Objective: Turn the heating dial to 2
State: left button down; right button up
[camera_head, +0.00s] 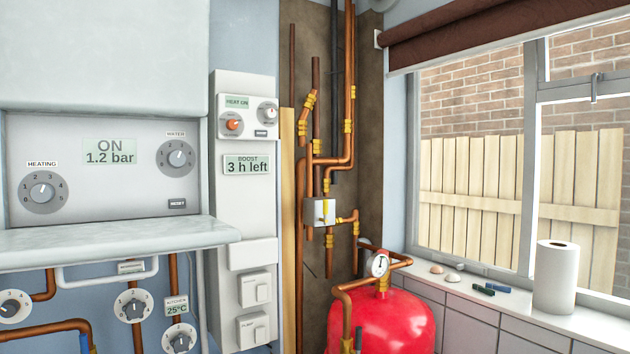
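The heating dial (42,191) is a round white knob on a grey numbered disc, under a HEATING label (42,164). It sits at the left of the white boiler's control panel (100,200). Numbers ring the dial, but its pointer mark is too small for me to read the setting surely. A similar water dial (177,157) is at the panel's right. The display (109,152) between them reads ON and 1.2 bar. Neither of my grippers is in view, and nothing touches the heating dial.
A shelf-like boiler flap (110,243) juts out below the panel. More dials (133,305) and copper pipes are under it. A tall white control unit (247,205) stands to the right, then pipes, a red tank (385,325) and a windowsill with a paper roll (556,277).

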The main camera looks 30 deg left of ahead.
aim_at(42, 192)
jog(key=u, duration=1.9)
